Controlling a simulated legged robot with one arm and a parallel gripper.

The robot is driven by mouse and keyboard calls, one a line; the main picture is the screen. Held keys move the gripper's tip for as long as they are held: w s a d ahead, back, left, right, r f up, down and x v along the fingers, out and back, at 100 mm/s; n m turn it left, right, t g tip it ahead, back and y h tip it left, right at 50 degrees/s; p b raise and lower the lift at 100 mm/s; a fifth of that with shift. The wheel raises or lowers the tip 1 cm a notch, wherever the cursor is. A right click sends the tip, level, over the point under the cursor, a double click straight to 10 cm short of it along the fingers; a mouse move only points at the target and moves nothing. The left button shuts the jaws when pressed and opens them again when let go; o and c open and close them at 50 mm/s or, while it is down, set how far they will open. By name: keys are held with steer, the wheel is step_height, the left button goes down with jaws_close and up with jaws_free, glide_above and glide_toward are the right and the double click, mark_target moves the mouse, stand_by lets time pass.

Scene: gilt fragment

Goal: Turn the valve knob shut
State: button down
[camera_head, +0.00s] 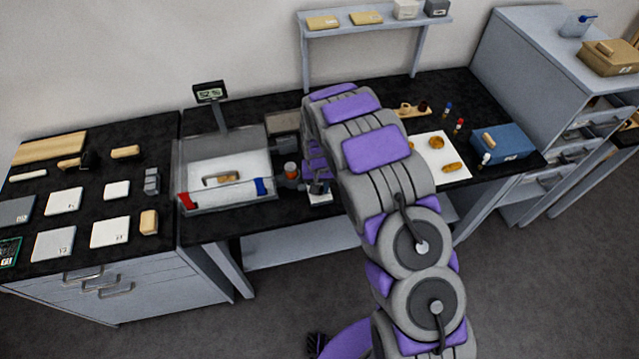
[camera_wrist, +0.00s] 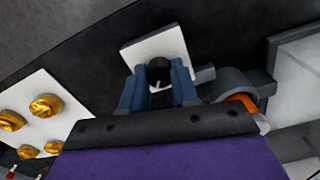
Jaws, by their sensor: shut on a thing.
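The black round valve knob (camera_wrist: 159,70) shows in the wrist view between the two blue fingers of my gripper (camera_wrist: 159,82), with a small pale mark on it. The fingers are closed on its sides. A white square plate (camera_wrist: 143,52) lies behind the knob. Grey pipe-like fittings (camera_wrist: 240,82) with an orange part (camera_wrist: 241,101) stand just to the right. In the head view, my gripper (camera_head: 318,184) is low over the dark bench, right of the clear-walled box, and the knob is mostly hidden there.
The clear-walled box (camera_head: 185,160) holds a handled panel (camera_head: 222,180) and has red and blue ends along its front. A small display (camera_head: 209,93) stands behind it. Right of my arm are a white sheet with golden pieces (camera_head: 455,178) and a blue box (camera_head: 505,140).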

steer(key=n, duration=0.2)
steer(key=n+p, duration=0.1)
steer(key=shift+w+a+r+n, duration=0.1)
steer(key=shift+r+n, duration=0.05)
steer(key=shift+n, duration=0.25)
steer(key=shift+n+p, duration=0.55)
steer(key=shift+n, duration=1.35)
steer(key=shift+w, duration=0.1)
steer(key=c, duration=0.8)
jaws_free()
steer(key=shift+c, duration=0.2)
step_height(320, 180, up, 17)
steer(key=shift+a+p, duration=0.15)
steer(key=shift+p, duration=0.15)
